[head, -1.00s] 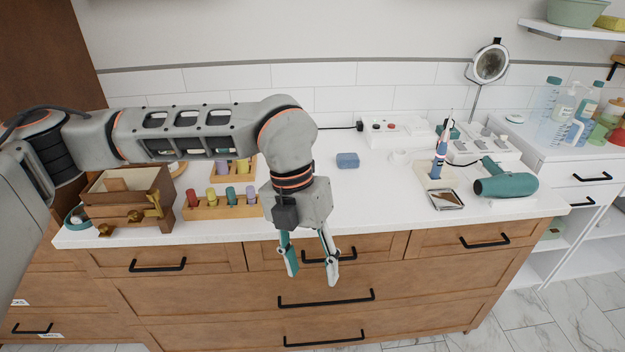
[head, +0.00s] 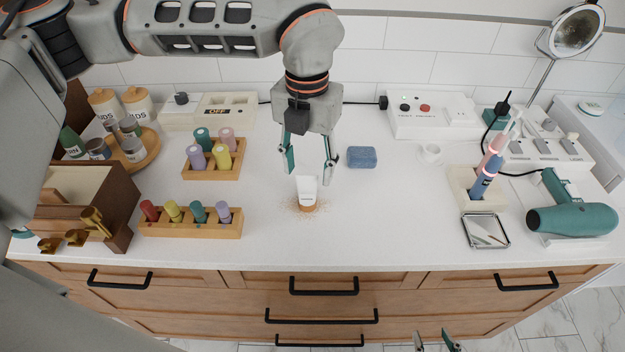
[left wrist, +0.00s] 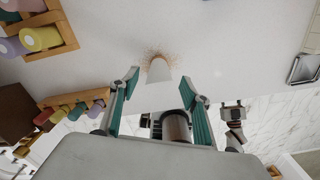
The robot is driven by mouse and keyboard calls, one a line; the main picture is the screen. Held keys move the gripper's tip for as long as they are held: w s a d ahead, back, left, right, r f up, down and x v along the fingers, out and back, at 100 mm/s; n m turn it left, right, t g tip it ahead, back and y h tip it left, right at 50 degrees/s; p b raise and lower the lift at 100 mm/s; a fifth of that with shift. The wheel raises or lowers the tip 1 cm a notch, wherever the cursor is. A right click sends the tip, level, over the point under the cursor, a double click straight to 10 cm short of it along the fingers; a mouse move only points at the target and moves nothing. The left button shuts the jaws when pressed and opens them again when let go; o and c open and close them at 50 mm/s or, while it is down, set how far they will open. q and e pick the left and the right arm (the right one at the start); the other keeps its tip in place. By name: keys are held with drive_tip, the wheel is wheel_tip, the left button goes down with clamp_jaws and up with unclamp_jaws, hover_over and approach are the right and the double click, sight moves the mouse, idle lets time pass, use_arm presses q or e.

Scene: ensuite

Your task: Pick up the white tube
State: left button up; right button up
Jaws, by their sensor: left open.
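The white tube (head: 307,188) stands upright on its orange-brown cap on the white counter, with brownish specks scattered around its base. My left gripper (head: 309,176) is open and empty, with its fingertips close to the tube's top in the head view. In the left wrist view the tube (left wrist: 160,71) shows between and just beyond the two open fingertips (left wrist: 163,84); I cannot tell whether they touch it. My right gripper (head: 433,338) shows only its fingers at the bottom edge, spread apart and empty, in front of the drawers.
A blue sponge (head: 361,157) lies right of the tube. Wooden racks of coloured bottles (head: 190,223) stand to the left. A toothbrush holder (head: 461,188), a small tray (head: 485,243) and a teal hairdryer (head: 570,219) are at right. The counter front around the tube is clear.

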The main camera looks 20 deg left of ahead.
sight(307, 192)
use_arm(q)
drive_tip(key=shift+s+f, duration=0.25)
drive_tip(key=shift+f, duration=0.95)
wheel_tip(307, 192, down, 5)
drive_tip(key=shift+a, duration=0.1)
drive_tip(key=c, duration=1.3)
